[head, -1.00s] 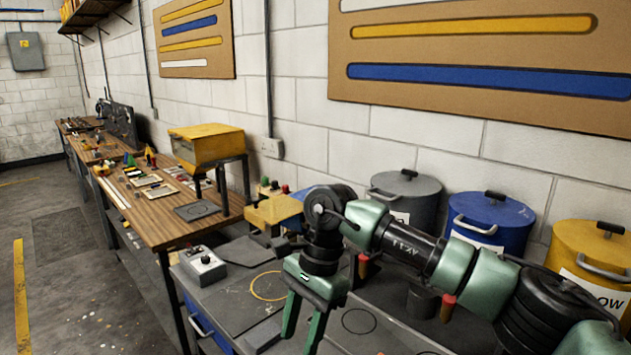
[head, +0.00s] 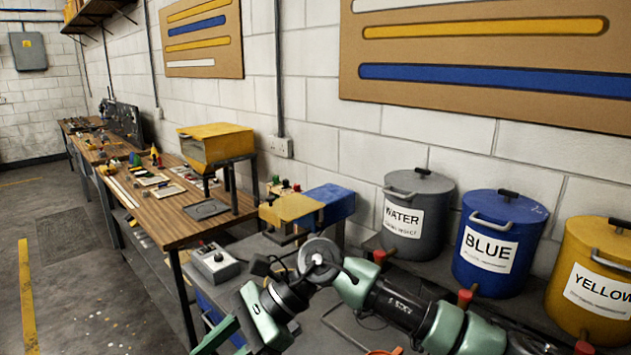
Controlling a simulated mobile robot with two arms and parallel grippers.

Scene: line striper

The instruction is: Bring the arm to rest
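My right arm comes in from the lower right, with green and black links low over the grey bench. Its gripper (head: 222,341) is at the bottom edge of the head view, tilted down to the left. Its green fingers look spread, with nothing seen between them; the tips are partly cut off by the picture edge. My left gripper is not in view.
A grey control box (head: 214,263) stands on the bench close to the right gripper. Grey WATER (head: 417,200), BLUE (head: 493,240) and YELLOW (head: 590,285) drums stand behind the arm. A wooden workbench (head: 180,222) runs left; floor beyond is open.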

